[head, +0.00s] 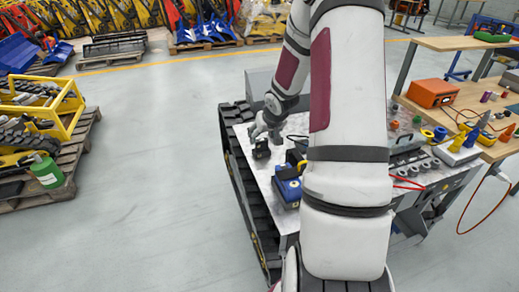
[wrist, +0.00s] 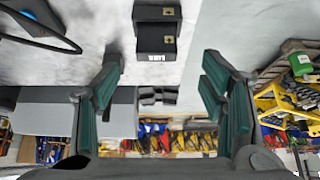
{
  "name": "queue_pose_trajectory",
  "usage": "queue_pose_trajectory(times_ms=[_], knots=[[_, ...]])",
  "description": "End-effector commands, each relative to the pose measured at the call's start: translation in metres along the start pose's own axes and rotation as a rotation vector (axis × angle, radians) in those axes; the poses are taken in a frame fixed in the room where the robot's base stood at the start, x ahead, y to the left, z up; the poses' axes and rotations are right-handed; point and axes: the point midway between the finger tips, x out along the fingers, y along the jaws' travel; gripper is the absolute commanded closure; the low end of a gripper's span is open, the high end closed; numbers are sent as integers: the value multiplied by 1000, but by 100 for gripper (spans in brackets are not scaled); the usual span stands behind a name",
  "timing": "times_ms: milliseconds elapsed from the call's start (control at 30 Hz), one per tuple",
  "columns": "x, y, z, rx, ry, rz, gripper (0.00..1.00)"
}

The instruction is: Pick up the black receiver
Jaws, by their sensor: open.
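The black receiver (head: 262,149) is a small dark block near the left edge of a light work surface (head: 296,124) on a tracked carrier. In the wrist view the receiver (wrist: 157,38) is a black box with small gold fittings and a white label, at the top centre. My gripper (head: 266,132) is just above the receiver in the head view. In the wrist view my gripper (wrist: 162,62) is open and empty, its green-lined fingers wide apart. The receiver lies beyond the fingertips, roughly in line with the gap. I see no contact.
A blue and yellow device (head: 288,186) stands on the same surface, close to my arm. A black cabled item (wrist: 40,20) shows in the wrist view's top left. My arm hides much of the carrier's middle. Open floor (head: 150,190) lies left of the black track (head: 245,190).

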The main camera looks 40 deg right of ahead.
Motion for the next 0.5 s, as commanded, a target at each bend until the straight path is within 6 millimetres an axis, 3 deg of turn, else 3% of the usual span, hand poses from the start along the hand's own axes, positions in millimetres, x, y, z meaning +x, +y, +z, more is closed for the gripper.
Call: queue_pose_trajectory(times_ms=[100,333,500], knots=[[16,0,0,0,-1,0,35],[30,1,1,-1,-1,-1,35],[56,4,3,-1,-3,-1,35]])
